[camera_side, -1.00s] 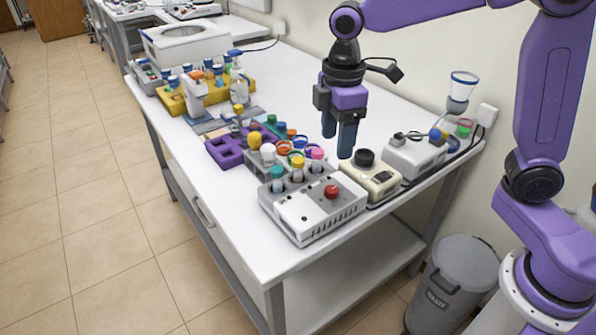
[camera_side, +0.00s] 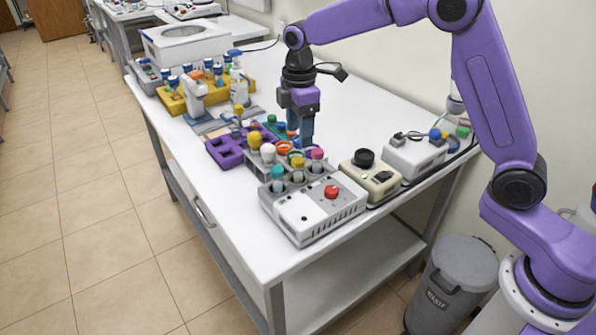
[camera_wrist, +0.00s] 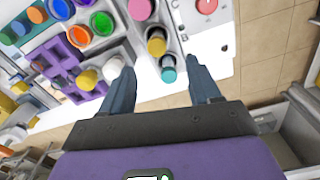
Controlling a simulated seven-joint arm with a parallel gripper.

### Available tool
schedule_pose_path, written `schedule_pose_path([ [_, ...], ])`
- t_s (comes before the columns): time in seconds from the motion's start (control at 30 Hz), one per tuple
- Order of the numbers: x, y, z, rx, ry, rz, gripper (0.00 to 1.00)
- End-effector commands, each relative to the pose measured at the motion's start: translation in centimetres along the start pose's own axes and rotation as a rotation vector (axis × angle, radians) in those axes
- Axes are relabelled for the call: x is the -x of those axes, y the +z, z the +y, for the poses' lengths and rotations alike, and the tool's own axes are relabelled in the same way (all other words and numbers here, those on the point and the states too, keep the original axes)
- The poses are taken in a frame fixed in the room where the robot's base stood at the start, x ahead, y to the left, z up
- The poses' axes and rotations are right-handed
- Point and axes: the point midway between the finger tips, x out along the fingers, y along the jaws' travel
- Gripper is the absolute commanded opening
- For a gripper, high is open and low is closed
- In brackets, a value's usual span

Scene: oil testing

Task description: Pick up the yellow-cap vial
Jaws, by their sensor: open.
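More than one yellow cap shows. One yellow-cap vial (camera_side: 298,163) stands upright in the white block device (camera_side: 312,215), between a teal-cap vial (camera_side: 277,172) and a pink-cap vial (camera_side: 317,154). The same vial shows in the wrist view (camera_wrist: 156,44), ahead of the space between my fingers. Another yellow cap (camera_side: 254,141) is beside a white cap (camera_side: 268,153); it also shows left of my fingers in the wrist view (camera_wrist: 87,79). My gripper (camera_side: 300,139) points down, open and empty, above and behind the vials. Its fingertips overlap the coloured rings in the side view, so the gap is unclear.
A purple rack (camera_side: 225,152) and coloured rings crowd the area beside the vials. A beige device with a black knob (camera_side: 372,178) is right of the block. A yellow rack (camera_side: 172,103) stands farther back. The table's right rear surface (camera_side: 345,110) is clear.

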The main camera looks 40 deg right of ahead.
Motion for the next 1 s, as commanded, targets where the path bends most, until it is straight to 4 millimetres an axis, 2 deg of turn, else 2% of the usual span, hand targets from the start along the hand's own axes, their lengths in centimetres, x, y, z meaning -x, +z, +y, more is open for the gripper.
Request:
schedule_pose_path([
  [0.1,-2.4,0.1,0.0,-0.001,-0.004,-0.003,0.62],
  [0.3,-5.4,0.0,0.0,-0.001,-0.002,-0.001,0.62],
  [0.57,-7.0,0.0,0.1,-0.001,-0.001,0.000,0.62],
  [0.8,-10.3,0.0,0.5,-0.001,-0.001,-0.001,0.62],
  [1.0,-11.6,0.0,0.5,-0.001,0.000,0.000,0.62],
])
